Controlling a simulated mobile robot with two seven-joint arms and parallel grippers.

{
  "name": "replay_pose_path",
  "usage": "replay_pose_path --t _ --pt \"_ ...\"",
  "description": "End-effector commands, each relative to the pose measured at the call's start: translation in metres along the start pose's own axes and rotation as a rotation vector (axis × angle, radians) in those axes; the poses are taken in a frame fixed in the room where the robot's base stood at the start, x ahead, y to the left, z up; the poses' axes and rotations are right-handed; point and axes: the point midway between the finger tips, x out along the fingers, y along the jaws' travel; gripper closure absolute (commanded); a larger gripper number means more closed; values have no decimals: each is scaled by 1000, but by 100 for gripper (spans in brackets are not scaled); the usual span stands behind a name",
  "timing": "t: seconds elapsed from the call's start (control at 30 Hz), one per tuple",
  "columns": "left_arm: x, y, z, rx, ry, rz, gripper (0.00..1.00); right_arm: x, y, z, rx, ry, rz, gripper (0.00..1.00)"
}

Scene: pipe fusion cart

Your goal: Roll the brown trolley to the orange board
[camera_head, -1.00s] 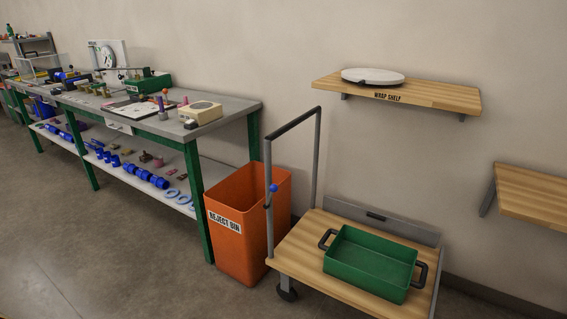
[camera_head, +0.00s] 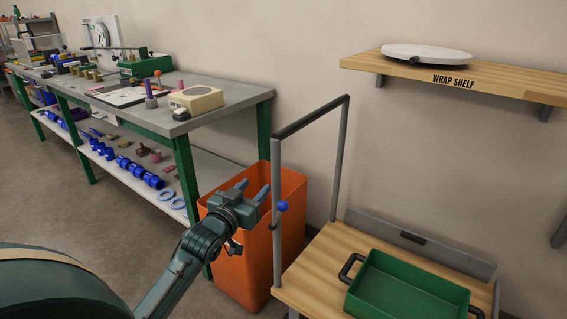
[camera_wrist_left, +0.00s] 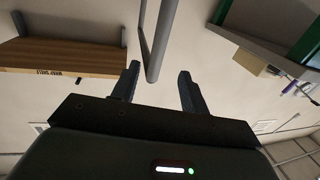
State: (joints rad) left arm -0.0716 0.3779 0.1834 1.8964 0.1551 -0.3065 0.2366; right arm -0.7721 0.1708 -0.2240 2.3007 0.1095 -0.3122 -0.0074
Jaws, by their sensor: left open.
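The brown trolley (camera_head: 318,277) has a wooden deck and a grey push frame (camera_head: 342,160) with a black top bar; its lower right part is cut off. A blue knob (camera_head: 282,206) sits on its near post. I see no orange board. My right gripper is not in view.
A green tray (camera_head: 408,291) with black handles stands on the deck. An orange bin (camera_head: 240,265) is behind my left gripper, close beside the trolley. A green-legged workbench (camera_head: 235,100) runs along the wall. A wrap shelf (camera_head: 500,80) hangs above the trolley.

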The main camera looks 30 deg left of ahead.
Motion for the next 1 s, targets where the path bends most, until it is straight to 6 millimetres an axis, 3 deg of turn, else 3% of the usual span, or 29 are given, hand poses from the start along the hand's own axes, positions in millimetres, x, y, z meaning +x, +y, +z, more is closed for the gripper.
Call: replay_pose_path --t 0.17,0.6,0.8,1.0 --pt "20 0 -2 -1 4 0 55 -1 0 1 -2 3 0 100" --pt "106 0 -1 0 2 0 55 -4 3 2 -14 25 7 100" --pt "126 0 0 0 0 1 55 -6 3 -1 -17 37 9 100" --pt "130 0 -1 0 1 1 55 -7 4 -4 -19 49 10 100"
